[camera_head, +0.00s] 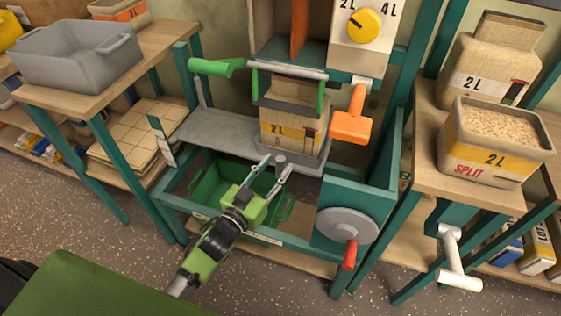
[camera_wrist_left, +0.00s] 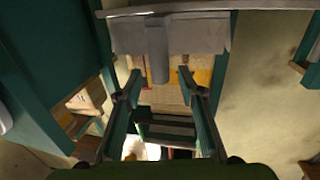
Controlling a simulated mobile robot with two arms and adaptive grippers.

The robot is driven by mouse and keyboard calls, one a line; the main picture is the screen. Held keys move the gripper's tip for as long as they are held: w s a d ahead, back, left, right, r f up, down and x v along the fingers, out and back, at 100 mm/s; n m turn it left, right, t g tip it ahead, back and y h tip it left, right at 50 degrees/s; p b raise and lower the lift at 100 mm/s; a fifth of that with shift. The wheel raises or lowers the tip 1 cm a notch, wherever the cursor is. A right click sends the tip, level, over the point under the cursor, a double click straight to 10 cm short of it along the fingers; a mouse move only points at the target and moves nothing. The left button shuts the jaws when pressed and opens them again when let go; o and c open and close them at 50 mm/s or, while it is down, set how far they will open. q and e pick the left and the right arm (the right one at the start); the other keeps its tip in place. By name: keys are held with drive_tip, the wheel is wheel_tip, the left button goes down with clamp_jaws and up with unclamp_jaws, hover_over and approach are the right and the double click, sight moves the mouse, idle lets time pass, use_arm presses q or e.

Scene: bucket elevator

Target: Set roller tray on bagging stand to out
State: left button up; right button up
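The bagging stand (camera_head: 362,185) is a teal frame in the middle of the head view. Its grey tray (camera_head: 225,135) has a flat part to the left, and a 2L bag (camera_head: 290,133) stands on the right part under a clamp. A small grey pull (camera_head: 281,160) juts from the tray's front edge. My left gripper (camera_head: 273,163) is open at this pull. In the left wrist view, the grey pull (camera_wrist_left: 157,55) stands between the spread fingertips (camera_wrist_left: 158,77), with visible gaps. My right gripper is in neither view.
A green bin (camera_head: 215,192) sits below the tray. An orange handle (camera_head: 352,125), a green clamp lever (camera_head: 215,67) and a grey wheel with red grip (camera_head: 347,228) are close by. A bench with a grain container (camera_head: 492,145) stands right; a grey tub (camera_head: 75,58) stands left.

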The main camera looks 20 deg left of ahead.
sight(277, 164)
use_arm(q)
drive_tip(key=shift+x, duration=1.6)
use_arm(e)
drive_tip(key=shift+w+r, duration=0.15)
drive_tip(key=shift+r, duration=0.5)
use_arm(q)
clamp_jaws()
drive_tip(key=shift+a, duration=0.1)
